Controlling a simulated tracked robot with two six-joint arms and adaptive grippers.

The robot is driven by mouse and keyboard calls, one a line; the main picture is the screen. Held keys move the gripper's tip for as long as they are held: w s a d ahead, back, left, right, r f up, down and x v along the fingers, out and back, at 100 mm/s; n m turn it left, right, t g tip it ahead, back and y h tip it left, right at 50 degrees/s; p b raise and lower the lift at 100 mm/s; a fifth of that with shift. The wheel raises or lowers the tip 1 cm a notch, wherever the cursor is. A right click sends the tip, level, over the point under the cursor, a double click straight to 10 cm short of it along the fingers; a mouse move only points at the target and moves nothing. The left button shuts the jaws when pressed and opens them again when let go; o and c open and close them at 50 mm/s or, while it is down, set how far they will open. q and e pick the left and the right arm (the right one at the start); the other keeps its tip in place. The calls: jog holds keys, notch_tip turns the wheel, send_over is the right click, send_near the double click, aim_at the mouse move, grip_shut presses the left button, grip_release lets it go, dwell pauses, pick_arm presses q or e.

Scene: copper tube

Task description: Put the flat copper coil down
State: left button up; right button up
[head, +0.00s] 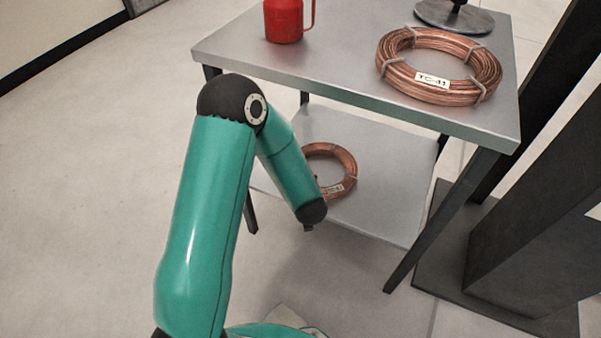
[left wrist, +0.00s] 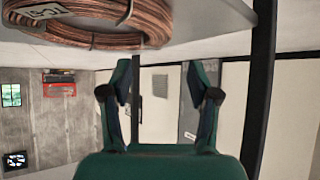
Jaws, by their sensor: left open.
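A copper coil (head: 328,160) lies flat on the lower shelf (head: 385,215) of the metal table, partly hidden behind my left arm. A larger copper coil (head: 478,68), tied with grey bands and carrying a white label, lies flat on the tabletop (head: 335,72). In the left wrist view a labelled coil (left wrist: 152,22) rests against a grey surface at the top left; I cannot tell which coil it is. My left gripper (left wrist: 159,70) is open and empty, its fingers apart from that coil. In the head view its fingers are hidden. My right gripper is not in view.
A red can (head: 284,20) and a round grey base (head: 454,16) stand on the tabletop's far side. Table legs (head: 440,222) and a dark upright structure (head: 535,240) bound the right. The floor (head: 110,170) at the left is clear.

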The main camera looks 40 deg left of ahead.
pick_arm(q)
jog(key=s+d+f+m+h, duration=0.1)
jog(key=s+d+f+h, duration=0.15)
jog(key=d, duration=0.25)
jog(key=s+d+f+m+g+h, duration=0.1)
jog(key=s+d+f+m+h, duration=0.15)
jog(key=d, duration=0.25)
jog(key=s+d+f+m+h, duration=0.1)
jog(key=s+d+f+h, duration=0.1)
jog(key=d+f, duration=0.25)
jog(key=s+d+f+m+g+h, duration=0.3)
jog(key=s+d+g+h, duration=0.1)
jog(key=s+d, duration=0.6)
jog(key=shift+s+g+h, duration=0.4)
jog(key=shift+s+g, duration=0.3)
jog(key=shift+s, duration=0.45)
jog(key=shift+r+p, duration=0.15)
jog(key=shift+p, duration=0.15)
notch_tip(320, 180, up, 36)
jog(key=p, duration=3.5)
jog(key=shift+f+p, duration=0.25)
jog(key=shift+p, duration=0.05)
